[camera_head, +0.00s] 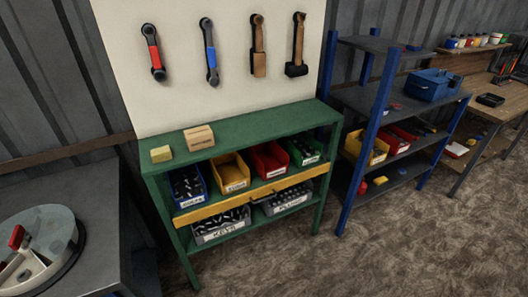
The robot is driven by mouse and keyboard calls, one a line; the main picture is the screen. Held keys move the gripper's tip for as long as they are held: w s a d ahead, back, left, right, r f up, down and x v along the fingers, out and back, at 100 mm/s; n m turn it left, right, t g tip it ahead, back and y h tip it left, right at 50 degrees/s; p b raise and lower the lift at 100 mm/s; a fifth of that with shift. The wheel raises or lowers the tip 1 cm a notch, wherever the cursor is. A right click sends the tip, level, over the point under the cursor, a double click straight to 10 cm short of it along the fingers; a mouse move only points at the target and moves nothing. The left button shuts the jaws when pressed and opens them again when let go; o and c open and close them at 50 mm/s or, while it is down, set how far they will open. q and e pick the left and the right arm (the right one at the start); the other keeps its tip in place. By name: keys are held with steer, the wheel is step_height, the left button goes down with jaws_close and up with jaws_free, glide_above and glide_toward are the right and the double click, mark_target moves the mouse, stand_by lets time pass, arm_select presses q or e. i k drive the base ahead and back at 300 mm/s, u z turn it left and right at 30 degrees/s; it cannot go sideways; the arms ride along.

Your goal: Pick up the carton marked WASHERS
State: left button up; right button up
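A small light-brown carton (199,138) sits on the green top of the shelf unit (240,128), left of its middle. It has faint markings on its front that are too small to read, so I cannot tell if it says WASHERS. It stands upright with nothing touching it. Neither of my grippers is in view.
A yellow block (161,154) lies left of the carton. Blue, yellow (231,174), red and green bins fill the shelf below, behind a yellow rail (246,196). A blue-post rack (362,128) stands close on the right. The floor in front is clear.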

mark_target(200, 138)
steer(key=z, duration=0.4)
steer(key=k, duration=0.6)
steer(key=z, duration=0.9)
steer(key=i, duration=2.3)
steer(key=u, duration=1.5)
steer(key=i, duration=0.7)
steer(key=u, duration=0.8)
